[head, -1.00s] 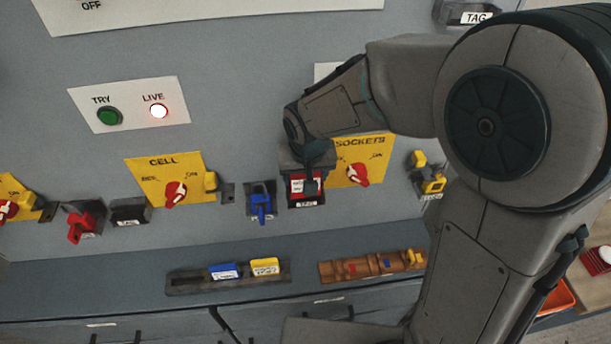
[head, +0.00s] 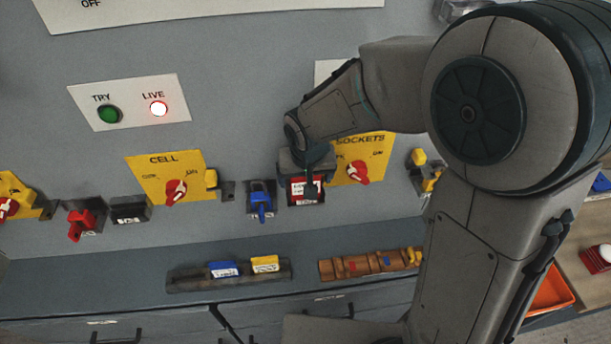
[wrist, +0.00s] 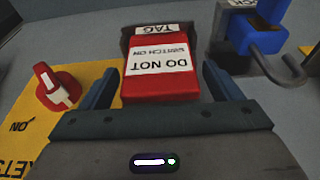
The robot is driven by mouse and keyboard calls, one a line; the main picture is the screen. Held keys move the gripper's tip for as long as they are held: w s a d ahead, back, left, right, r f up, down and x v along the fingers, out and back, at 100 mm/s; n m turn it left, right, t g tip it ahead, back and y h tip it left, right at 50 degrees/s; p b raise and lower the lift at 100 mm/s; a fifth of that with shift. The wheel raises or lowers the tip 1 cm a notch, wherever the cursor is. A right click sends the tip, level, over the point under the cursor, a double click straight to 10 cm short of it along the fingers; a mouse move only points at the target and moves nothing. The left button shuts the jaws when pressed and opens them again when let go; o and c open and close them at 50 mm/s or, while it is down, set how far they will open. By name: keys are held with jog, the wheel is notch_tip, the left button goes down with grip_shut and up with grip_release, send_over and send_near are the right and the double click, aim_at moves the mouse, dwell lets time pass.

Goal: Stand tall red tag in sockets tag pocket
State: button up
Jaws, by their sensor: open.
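The tall red tag (wrist: 155,70) has a white label reading "DO NOT SWITCH ON". It stands in the dark tag pocket (wrist: 127,33) beside the yellow SOCKETS plate (wrist: 92,82), with the pocket's TAG label showing past it. My gripper (wrist: 158,95) is open in the wrist view, one finger on each side of the tag with gaps visible. In the head view my gripper (head: 307,180) is in front of the red tag (head: 299,192), hiding part of it and most of the pocket. The SOCKETS switch (head: 357,171) has a red knob.
A blue padlock (head: 260,200) hangs just left of the pocket. Below, a dark rack (head: 190,284) holds a blue and a yellow tag, and a brown rack (head: 340,270) holds small coloured pieces. The CELL plate (head: 163,165) is further left.

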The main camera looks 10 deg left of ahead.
jog(key=v, duration=1.2)
jog(key=shift+b, duration=0.35)
jog(key=s+d+m, duration=0.1)
jog(key=s+d, duration=0.2)
jog(key=d, duration=0.3)
jog(key=s+d+m, duration=0.1)
jog(key=s+d, duration=0.3)
jog(key=d, duration=0.3)
jog(key=s+d+f, duration=0.1)
jog(key=s+d, duration=0.3)
jog(key=d, duration=0.3)
jog(key=shift+m+h, duration=0.4)
jog(key=shift+f, duration=0.1)
jog(key=shift+s, duration=0.1)
